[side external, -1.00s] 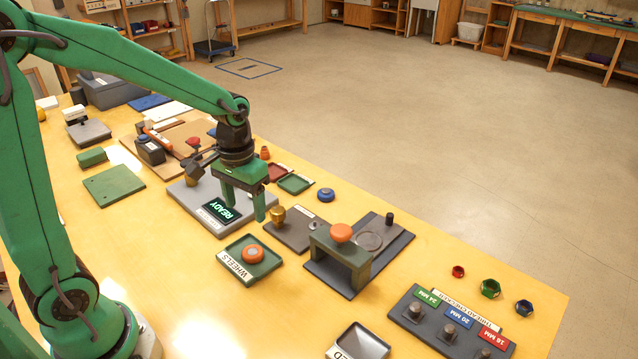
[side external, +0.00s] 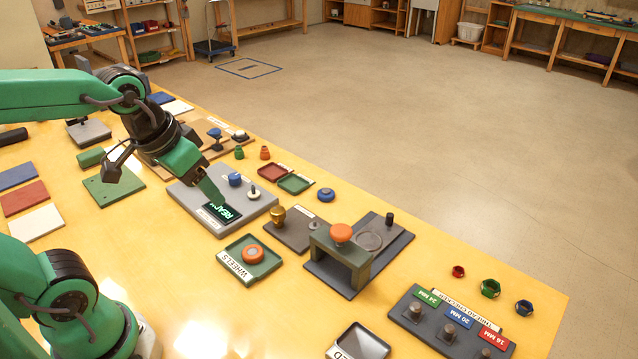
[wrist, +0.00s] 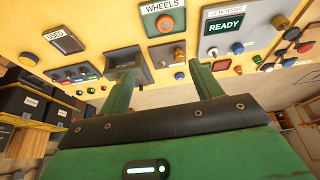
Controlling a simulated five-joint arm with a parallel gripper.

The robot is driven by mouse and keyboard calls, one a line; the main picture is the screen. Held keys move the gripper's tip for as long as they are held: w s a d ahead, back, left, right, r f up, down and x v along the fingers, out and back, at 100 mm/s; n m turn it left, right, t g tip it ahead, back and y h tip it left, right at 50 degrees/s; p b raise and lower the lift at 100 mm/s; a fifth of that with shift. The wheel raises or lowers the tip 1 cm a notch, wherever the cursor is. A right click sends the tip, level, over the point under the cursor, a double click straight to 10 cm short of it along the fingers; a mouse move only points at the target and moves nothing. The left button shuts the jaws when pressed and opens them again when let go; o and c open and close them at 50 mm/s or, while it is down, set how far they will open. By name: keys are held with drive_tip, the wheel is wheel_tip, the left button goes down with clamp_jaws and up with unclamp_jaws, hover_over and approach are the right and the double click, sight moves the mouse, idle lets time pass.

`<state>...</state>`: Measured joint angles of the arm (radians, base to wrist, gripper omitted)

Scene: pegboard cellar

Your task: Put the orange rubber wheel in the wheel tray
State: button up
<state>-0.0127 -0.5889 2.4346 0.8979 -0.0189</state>
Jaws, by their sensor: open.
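The orange rubber wheel (side external: 253,254) lies in the green wheel tray (side external: 231,247), which has a white WHEELS label on its front edge. In the wrist view, the wheel (wrist: 165,22) and its tray (wrist: 147,25) show at the top centre. My gripper (side external: 217,198) is tilted in the side view, near the grey READY tester and up and left of the tray. Its fingers (wrist: 163,76) are spread with nothing between them in the wrist view. One finger is mostly hidden in the side view.
The grey tester with the READY screen (side external: 222,212) carries a blue knob (side external: 234,179). A grey-green bridge with an orange cap (side external: 341,232) stands right of the tray. A dark thread-checker block (side external: 449,317) is at the lower right. Yellow tabletop is clear below the tray.

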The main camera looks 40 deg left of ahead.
drive_tip(key=shift+s+d+r+t, duration=0.1)
drive_tip(key=shift+s+r+t, duration=0.15)
drive_tip(key=shift+s, duration=0.35)
drive_tip(key=shift+s+d+r+t, duration=0.1)
drive_tip(key=shift+s+r+t, duration=0.15)
drive_tip(key=shift+s, duration=0.35)
idle(0.5)
